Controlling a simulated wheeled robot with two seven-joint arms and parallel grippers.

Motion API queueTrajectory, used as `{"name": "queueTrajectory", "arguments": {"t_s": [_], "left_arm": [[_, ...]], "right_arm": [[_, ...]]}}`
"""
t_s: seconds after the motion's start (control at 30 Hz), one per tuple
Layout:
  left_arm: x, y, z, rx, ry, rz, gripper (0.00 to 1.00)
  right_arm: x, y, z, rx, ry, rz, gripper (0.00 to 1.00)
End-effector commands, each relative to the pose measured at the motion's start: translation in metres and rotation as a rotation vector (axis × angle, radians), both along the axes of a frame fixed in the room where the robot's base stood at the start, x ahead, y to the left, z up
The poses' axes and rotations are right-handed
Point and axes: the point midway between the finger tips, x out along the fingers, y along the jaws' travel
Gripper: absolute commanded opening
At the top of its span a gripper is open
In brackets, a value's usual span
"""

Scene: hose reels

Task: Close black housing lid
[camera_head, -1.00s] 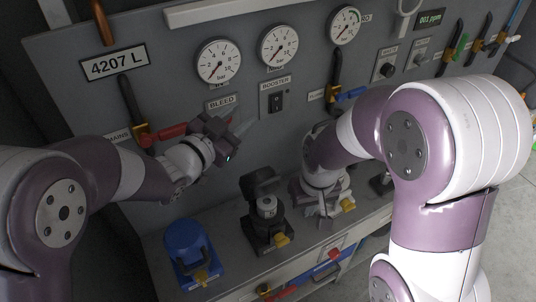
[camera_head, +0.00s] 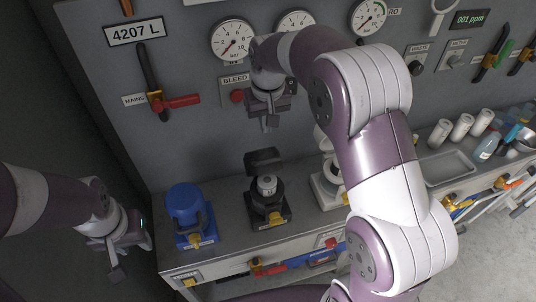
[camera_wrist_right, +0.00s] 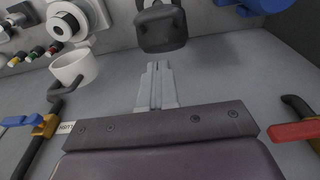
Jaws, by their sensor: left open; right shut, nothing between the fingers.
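The black housing (camera_head: 268,204) stands on the bench ledge with its black lid (camera_head: 264,160) raised at the back. A pale cartridge (camera_head: 267,184) shows inside it. My right gripper (camera_head: 268,124) is shut and empty, pointing down above and behind the raised lid, apart from it. In the right wrist view, the shut fingers (camera_wrist_right: 155,70) point toward the black lid (camera_wrist_right: 161,28), which hides most of the housing. My left gripper (camera_head: 122,262) is open and empty, low at the left, away from the housing.
A blue housing (camera_head: 187,212) stands to the left and a white housing (camera_head: 325,188), partly hidden by my right arm, to the right. The panel behind carries gauges (camera_head: 232,40) and a red-handled mains valve (camera_head: 176,102). A tray (camera_head: 446,168) and white cylinders (camera_head: 462,126) sit farther right.

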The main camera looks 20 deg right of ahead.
Motion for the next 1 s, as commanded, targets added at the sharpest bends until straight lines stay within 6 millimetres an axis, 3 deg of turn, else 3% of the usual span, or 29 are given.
{"name": "queueTrajectory", "arguments": {"t_s": [0.2, 0.4, 1.0], "left_arm": [[0.001, 0.0, 0.017, 0.0, -0.003, -0.001, 0.4], [0.001, 0.0, 0.026, 0.0, -0.004, -0.001, 0.4], [0.001, 0.0, 0.022, 0.0, -0.004, -0.002, 0.4]], "right_arm": [[0.003, 0.0, -0.041, -0.001, 0.007, 0.0, 0.0], [-0.015, -0.001, -0.062, 0.0, 0.004, 0.001, 0.0], [-0.018, -0.001, -0.074, 0.0, -0.009, 0.0, 0.0]]}}
